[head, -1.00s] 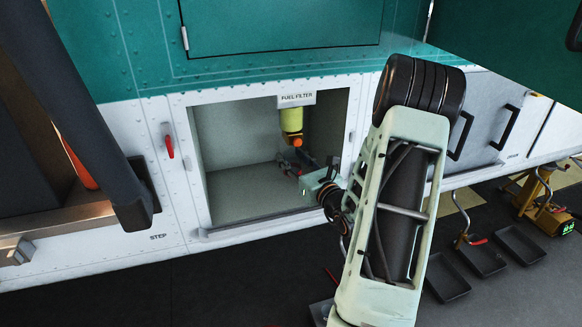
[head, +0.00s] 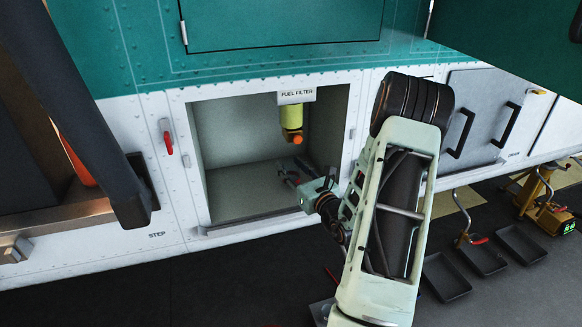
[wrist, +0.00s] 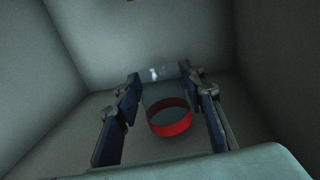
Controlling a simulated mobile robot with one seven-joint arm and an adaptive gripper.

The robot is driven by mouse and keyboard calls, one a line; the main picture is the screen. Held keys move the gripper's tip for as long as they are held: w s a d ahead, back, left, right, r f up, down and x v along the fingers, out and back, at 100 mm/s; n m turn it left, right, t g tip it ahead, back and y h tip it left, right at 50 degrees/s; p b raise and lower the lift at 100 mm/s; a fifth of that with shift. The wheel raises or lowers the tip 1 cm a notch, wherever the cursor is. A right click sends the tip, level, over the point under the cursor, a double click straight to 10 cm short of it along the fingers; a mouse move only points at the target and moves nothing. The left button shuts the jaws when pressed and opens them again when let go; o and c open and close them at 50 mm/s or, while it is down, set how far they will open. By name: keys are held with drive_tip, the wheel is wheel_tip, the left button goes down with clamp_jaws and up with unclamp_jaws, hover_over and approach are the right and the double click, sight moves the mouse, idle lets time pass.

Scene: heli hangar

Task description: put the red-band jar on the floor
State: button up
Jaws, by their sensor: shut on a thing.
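The red-band jar (wrist: 168,118) is clear glass with a red band and sits between the two fingers of my gripper (wrist: 162,90) in the wrist view. My gripper is shut on it. In the head view my gripper (head: 294,174) is inside the open fuel filter bay (head: 235,140), low and near the right side. The jar is too small and too covered to make out there. The dark floor (head: 200,285) lies below the bay, outside the aircraft.
A yellow-green filter with an orange end (head: 292,122) hangs from the top of the bay above my gripper. Several dark trays (head: 447,277) and a yellow unit (head: 548,212) stand on the floor at right. Floor at lower left is clear.

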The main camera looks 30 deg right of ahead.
drive_tip(key=shift+f, duration=0.25)
drive_tip(key=o, duration=1.2)
drive_tip(key=shift+c, duration=0.2)
drive_tip(key=shift+r, duration=0.1)
drive_tip(key=shift+r+p, duration=0.45)
drive_tip(key=shift+r, duration=0.1)
drive_tip(key=s, duration=1.2)
drive_tip(key=shift+a, duration=0.35)
drive_tip(key=shift+a, duration=0.1)
